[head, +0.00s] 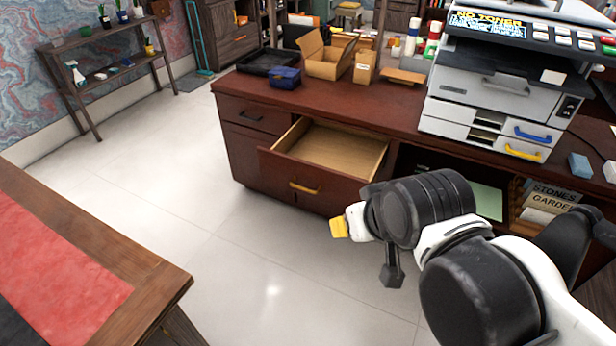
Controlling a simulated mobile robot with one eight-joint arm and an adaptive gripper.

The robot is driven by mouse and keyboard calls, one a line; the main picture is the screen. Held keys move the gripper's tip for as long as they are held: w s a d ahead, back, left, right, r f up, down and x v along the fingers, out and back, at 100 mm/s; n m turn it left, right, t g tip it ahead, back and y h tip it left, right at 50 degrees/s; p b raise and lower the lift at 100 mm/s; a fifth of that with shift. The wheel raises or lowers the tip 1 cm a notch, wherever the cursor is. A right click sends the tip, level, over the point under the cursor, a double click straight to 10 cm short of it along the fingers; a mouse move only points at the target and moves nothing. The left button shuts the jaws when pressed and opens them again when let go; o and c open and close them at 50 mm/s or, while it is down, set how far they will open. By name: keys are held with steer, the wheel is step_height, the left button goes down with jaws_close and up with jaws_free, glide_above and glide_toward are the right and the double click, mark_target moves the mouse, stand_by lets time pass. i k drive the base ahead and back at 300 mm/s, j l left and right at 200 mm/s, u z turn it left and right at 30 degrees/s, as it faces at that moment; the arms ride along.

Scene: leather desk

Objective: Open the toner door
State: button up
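The printer (455,88) stands on the right part of the dark red desk, and its display (487,23) reads "NO TONER". Its front has a large grey panel with a grey handle (507,86), which looks closed; I take this to be the toner door, though no label confirms it. Below are small trays with a blue handle (533,133) and a yellow handle (523,152). My gripper (345,226) is in front of the desk, below and left of the printer, apart from it. A yellow piece shows at its end; its fingers are not clear.
A desk drawer (330,150) is pulled out, just behind my gripper. Open cardboard boxes (327,60), a blue box (285,78) and a black tray (268,62) sit on the desk's left part. A wooden table (150,270) is at the lower left. The floor between is clear.

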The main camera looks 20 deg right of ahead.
mark_target(507, 94)
steer(key=z, duration=1.35)
steer(key=i+z, duration=0.15)
steer(key=z, duration=0.2)
steer(key=i+z, duration=0.2)
steer(key=z, duration=0.2)
steer(key=i+z, duration=0.15)
steer(key=z, duration=0.2)
